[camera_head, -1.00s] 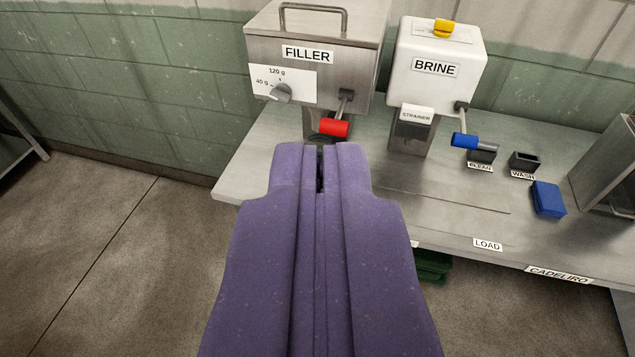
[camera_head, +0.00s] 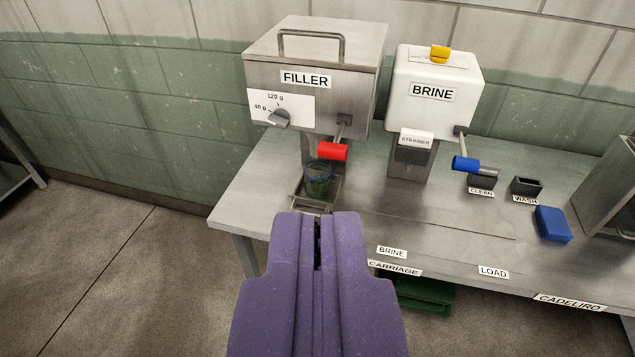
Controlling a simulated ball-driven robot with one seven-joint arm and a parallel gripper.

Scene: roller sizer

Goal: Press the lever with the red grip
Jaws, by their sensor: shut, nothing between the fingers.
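The red grip (camera_head: 333,151) sits at the end of a short metal lever (camera_head: 342,128) on the front right of the steel box labelled FILLER (camera_head: 315,85). My purple gripper (camera_head: 317,217) is shut and empty. In the picture it lies below the red grip, apart from it. A glass jar (camera_head: 318,178) stands on a small metal tray (camera_head: 299,203) under the filler, between the grip and my gripper in the picture. The gripper covers part of the table's front edge.
A white BRINE box (camera_head: 436,92) with a yellow knob (camera_head: 440,53) and a blue-gripped lever (camera_head: 466,164) stands to the right. CLEAN (camera_head: 482,182) and WASH (camera_head: 526,187) cups and a blue block (camera_head: 552,224) are further right. The middle of the steel table (camera_head: 425,215) is clear.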

